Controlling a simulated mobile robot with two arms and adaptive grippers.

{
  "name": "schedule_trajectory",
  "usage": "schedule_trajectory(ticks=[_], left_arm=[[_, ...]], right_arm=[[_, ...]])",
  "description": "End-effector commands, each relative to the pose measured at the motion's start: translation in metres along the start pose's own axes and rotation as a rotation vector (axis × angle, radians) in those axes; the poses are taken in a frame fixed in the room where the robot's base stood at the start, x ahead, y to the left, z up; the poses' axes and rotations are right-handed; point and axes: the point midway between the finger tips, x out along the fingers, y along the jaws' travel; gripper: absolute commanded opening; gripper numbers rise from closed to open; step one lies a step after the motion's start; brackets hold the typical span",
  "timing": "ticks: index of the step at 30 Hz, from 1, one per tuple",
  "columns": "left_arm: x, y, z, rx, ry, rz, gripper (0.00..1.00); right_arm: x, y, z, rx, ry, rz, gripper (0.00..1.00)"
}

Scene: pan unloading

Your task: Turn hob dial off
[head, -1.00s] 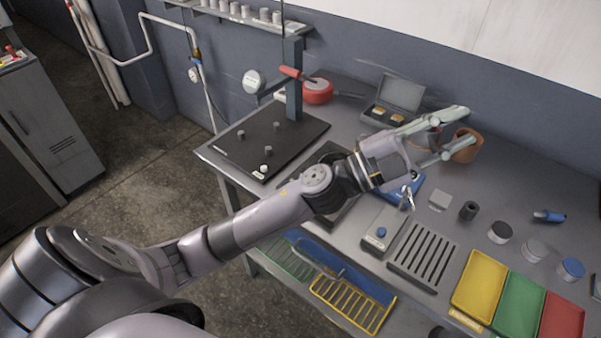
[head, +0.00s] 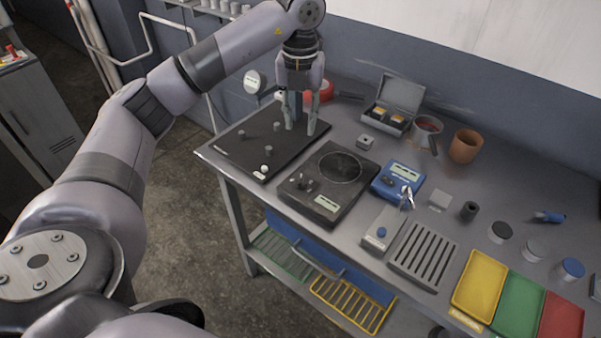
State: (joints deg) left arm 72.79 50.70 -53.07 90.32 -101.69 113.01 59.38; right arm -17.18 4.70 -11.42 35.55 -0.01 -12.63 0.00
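The hob (head: 326,204) is a dark box on the bench, with a round ringed plate (head: 340,168) on top. Small dial-like knobs (head: 300,182) sit at its front left, beside a pale label or display; their setting is too small to read. My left gripper (head: 301,128) points down over the black board to the left of the hob, apart from the knobs. Its two fingers are spread, with nothing seen between them. My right gripper is not in view.
The black board (head: 232,146) with several short pegs lies left of the hob. A small pan (head: 425,131), an orange-brown pot (head: 465,146) and an open grey case (head: 400,95) stand behind. A blue device (head: 397,181) sits right of the hob.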

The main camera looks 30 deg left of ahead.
Motion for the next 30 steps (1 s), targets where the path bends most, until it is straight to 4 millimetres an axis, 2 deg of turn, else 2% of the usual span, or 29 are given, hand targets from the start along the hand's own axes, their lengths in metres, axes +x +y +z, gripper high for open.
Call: schedule_trajectory(ticks=[5, 21, 27, 30], left_arm=[[0.024, 0.002, -0.001, 0.0, 0.006, 0.007, 0.29], [0.137, 0.0, -0.002, 0.002, 0.006, 0.003, 0.29], [0.163, 0.0, -0.002, 0.003, 0.004, 0.001, 0.29], [0.169, 0.0, -0.001, 0.004, 0.002, 0.001, 0.29]], right_arm=[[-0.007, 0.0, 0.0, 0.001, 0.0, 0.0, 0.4], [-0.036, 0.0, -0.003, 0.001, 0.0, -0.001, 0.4], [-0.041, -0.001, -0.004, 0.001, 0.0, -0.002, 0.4], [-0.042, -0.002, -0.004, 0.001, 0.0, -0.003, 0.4]])
